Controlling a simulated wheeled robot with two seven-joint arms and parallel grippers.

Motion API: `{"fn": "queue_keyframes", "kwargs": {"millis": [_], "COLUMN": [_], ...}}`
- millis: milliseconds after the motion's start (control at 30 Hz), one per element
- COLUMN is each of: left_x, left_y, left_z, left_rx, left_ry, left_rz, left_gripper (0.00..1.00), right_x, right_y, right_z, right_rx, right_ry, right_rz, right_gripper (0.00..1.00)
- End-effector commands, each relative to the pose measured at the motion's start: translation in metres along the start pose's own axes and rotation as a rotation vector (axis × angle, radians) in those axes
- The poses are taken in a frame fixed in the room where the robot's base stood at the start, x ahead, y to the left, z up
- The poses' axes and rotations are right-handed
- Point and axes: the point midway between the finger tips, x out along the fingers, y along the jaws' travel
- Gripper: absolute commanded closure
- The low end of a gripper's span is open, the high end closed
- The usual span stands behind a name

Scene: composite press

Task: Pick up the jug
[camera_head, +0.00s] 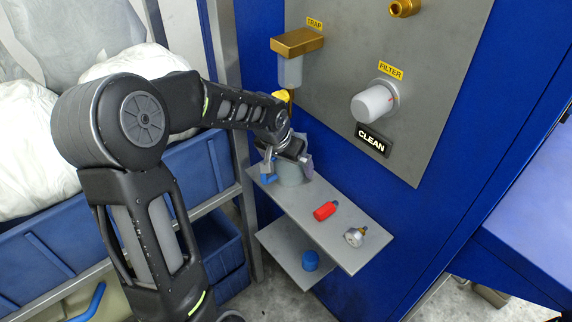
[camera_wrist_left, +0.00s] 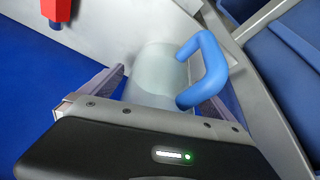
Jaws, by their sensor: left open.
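The jug (camera_wrist_left: 155,75) is a pale, translucent vessel with a blue handle (camera_wrist_left: 208,68). It stands on the upper grey shelf (camera_head: 330,235), at the shelf's left end. In the head view my left gripper (camera_head: 287,165) is at the jug (camera_head: 290,176) and hides much of it. In the left wrist view the open fingers of my left gripper (camera_wrist_left: 172,98) are on either side of the jug, with the handle between them toward the right. I cannot tell whether the fingers touch it. My right gripper is not in view.
A red fitting (camera_head: 325,211) and a round metal gauge (camera_head: 355,236) lie on the same shelf, to the right. A blue cap (camera_head: 310,260) is on the lower shelf. The trap bowl (camera_head: 290,72) hangs above the jug. Blue bins (camera_head: 215,160) stand on a rack at left.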

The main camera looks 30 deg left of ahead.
Motion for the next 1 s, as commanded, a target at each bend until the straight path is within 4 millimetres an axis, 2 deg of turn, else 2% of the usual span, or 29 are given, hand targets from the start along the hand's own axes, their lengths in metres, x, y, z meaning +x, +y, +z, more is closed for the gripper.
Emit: {"fn": "queue_keyframes", "kwargs": {"millis": [367, 1000], "left_x": [-0.0003, -0.0004], "left_y": [0.0002, 0.0002], "left_z": [0.0000, 0.0000], "left_rx": [0.000, 0.000], "left_ry": [0.000, 0.000], "left_rz": [0.000, 0.000], "left_gripper": [0.00, 0.52], "right_x": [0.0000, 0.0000], "right_y": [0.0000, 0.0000], "right_z": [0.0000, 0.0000], "right_rx": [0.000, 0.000], "right_ry": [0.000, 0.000], "right_rz": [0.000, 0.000], "right_gripper": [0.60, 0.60]}}
